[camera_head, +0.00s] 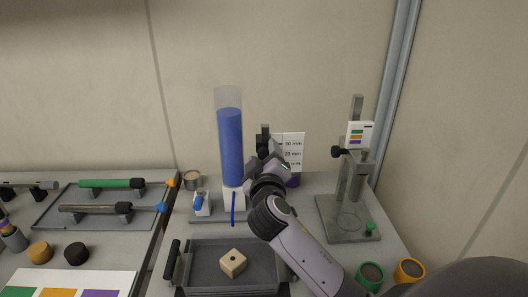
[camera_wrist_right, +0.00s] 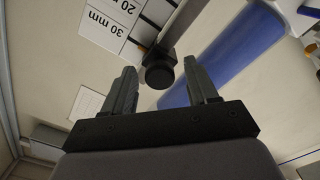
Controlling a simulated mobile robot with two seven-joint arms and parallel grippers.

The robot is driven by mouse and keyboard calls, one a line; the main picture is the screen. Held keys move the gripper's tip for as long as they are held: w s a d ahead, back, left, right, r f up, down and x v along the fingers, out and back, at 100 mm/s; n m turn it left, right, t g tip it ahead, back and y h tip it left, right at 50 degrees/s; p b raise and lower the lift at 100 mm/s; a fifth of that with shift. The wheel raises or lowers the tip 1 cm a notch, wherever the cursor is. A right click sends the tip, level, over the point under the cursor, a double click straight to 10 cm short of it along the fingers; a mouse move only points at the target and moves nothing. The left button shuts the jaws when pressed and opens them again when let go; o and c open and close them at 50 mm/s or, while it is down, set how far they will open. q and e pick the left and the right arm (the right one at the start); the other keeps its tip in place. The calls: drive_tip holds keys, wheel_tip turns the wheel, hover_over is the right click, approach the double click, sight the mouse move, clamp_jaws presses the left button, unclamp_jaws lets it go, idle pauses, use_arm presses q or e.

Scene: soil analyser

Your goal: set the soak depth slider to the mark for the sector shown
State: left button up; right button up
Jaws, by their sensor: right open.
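The soak depth scale, a white card (camera_head: 292,148) marked 30 mm, 20 mm and one partly hidden lower line, stands behind my right arm. It also shows in the right wrist view (camera_wrist_right: 112,22). A black slider knob (camera_wrist_right: 160,76) shows between and beyond the fingers of my right gripper (camera_wrist_right: 161,66), which is open. Whether a finger touches the knob I cannot tell. In the head view the right gripper (camera_head: 262,154) is at the dark slider post (camera_head: 265,130), and my wrist hides its lower part. My left gripper is not in view.
A tall blue-filled column (camera_head: 231,145) stands just left of the gripper. A stand (camera_head: 348,215) with a striped colour card (camera_head: 359,134) is at right. A grey tray (camera_head: 205,245) with a wooden die (camera_head: 233,262) is in front. Coloured sectors (camera_head: 60,292) lie front left.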

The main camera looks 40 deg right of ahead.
drive_tip(key=shift+w+d, duration=0.4)
drive_tip(key=shift+w, duration=0.2)
clamp_jaws()
drive_tip(key=shift+f+b, duration=0.5)
drive_tip(key=shift+f, duration=0.15)
use_arm(q)
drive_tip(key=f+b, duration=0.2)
drive_tip(key=b, duration=0.1)
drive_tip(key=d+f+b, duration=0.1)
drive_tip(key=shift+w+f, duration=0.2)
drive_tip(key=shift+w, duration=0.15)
use_arm(e)
wheel_tip(320, 180, down, 6)
drive_tip(key=shift+a+r, duration=0.1)
drive_tip(key=shift+r, duration=0.15)
unclamp_jaws()
